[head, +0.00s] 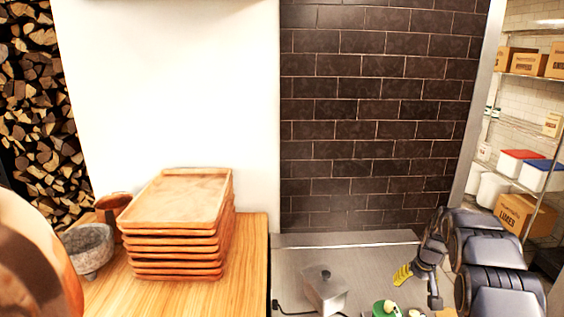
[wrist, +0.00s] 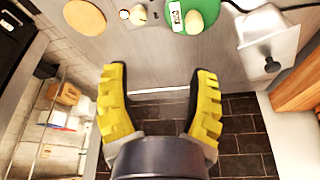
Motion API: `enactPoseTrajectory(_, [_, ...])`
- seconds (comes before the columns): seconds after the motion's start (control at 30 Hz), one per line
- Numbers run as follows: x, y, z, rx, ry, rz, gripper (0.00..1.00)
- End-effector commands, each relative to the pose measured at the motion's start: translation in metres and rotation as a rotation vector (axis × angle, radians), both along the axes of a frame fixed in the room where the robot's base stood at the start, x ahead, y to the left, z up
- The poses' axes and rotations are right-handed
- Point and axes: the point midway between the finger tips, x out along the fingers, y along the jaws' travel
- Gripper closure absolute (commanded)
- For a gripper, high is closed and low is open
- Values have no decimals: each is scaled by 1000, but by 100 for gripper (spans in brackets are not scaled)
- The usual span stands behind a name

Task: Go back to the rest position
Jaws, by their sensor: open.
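My gripper (head: 403,274) is at the right in the head view, above the steel counter (head: 365,261), with one yellow finger clearly showing. In the wrist view my gripper (wrist: 158,72) shows both yellow fingers spread wide apart, with nothing between them. The fingers touch nothing that I can see. The dark arm behind it hides part of the counter's right side.
A grey lidded box (head: 325,291) with a dark knob stands on the counter. A green round thing (wrist: 192,22) bears a pale rounded item. A round wooden board (wrist: 85,19) lies nearby. Stacked wooden trays (head: 178,238) and a stone mortar (head: 88,250) stand left. Shelves hold boxes (head: 524,214).

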Motion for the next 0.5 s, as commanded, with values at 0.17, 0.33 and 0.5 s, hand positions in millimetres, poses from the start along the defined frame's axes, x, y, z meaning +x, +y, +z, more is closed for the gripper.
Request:
enactPoseTrajectory(0.17, [-48, 59, 56, 9, 80, 44, 41])
enactPoseTrajectory(0.33, [-107, 110, 94, 26, 159, 85, 41])
enactPoseTrajectory(0.5, [-176, 158, 120, 46, 234, 134, 41])
